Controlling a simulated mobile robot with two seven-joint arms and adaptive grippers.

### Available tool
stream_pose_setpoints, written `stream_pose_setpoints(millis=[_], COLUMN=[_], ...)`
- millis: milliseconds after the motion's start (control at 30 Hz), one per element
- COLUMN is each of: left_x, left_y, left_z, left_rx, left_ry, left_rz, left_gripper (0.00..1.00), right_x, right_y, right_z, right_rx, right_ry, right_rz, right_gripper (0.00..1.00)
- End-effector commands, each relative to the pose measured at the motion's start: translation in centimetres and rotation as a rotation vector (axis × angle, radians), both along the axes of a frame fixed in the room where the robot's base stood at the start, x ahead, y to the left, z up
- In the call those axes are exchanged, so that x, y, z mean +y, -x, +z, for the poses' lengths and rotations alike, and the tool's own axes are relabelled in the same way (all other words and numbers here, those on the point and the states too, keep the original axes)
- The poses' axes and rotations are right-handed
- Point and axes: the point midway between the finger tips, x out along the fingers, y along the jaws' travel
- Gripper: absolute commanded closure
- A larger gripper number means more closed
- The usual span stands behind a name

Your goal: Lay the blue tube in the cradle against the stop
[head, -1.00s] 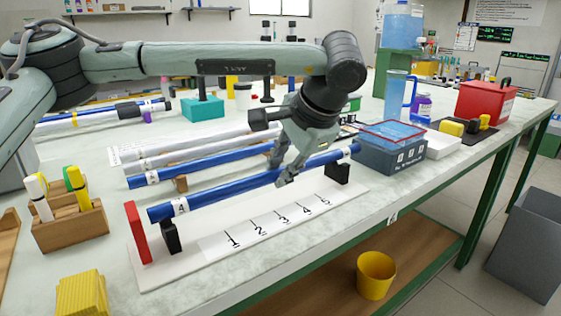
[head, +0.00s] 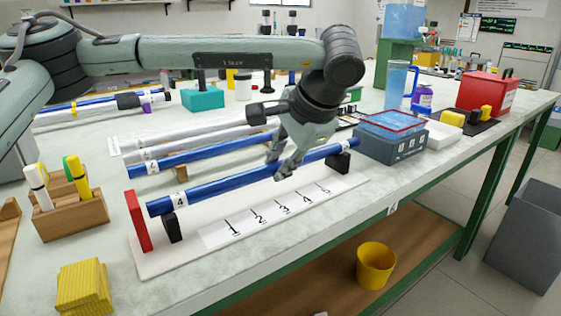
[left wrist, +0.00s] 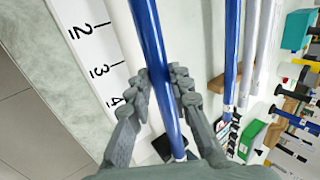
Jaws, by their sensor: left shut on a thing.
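My left gripper (head: 280,172) is shut on the blue tube (head: 228,186), marked 4, around its middle to far part. The left wrist view also shows the tube (left wrist: 152,45) between the fingers (left wrist: 165,92). The tube lies along and over the cradle, whose base is a white board (head: 190,252) with a near black support (head: 173,229) and a far one (head: 340,163). I cannot tell whether it touches the supports. The red stop (head: 139,221) stands at the near end; the tube's end is close to it, and contact is unclear. My right gripper is not in view.
Behind the cradle lie another blue tube (head: 190,158) and pale tubes (head: 180,142). A wooden pen holder (head: 75,217) and yellow block (head: 84,290) are at left. A blue-grey box (head: 392,142) stands past the far end. The board carries a number scale (head: 270,213).

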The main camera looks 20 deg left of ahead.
Motion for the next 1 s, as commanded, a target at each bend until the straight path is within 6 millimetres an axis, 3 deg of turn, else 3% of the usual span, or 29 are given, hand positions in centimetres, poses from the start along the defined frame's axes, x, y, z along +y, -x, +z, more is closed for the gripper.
stream_pose_setpoints(millis=[600, 633, 800, 1000], left_x=[0.47, 0.48, 0.46, 0.45], left_y=[0.6, 0.62, 0.59, 0.59], left_z=[0.04, 0.04, 0.03, 0.03], left_rx=[0.0, 0.0, 0.0, 0.0], left_ry=[0.0, 0.0, 0.0, 0.0], left_rz=[0.0, 0.001, 0.0, 0.0], left_gripper=[1.0, 0.79, 0.58, 0.56], right_x=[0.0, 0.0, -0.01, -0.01], right_y=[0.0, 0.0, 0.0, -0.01], right_z=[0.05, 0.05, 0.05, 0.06], right_rx=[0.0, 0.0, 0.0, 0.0], right_ry=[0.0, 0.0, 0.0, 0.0], right_rz=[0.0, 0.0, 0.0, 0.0], right_gripper=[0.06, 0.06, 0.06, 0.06])
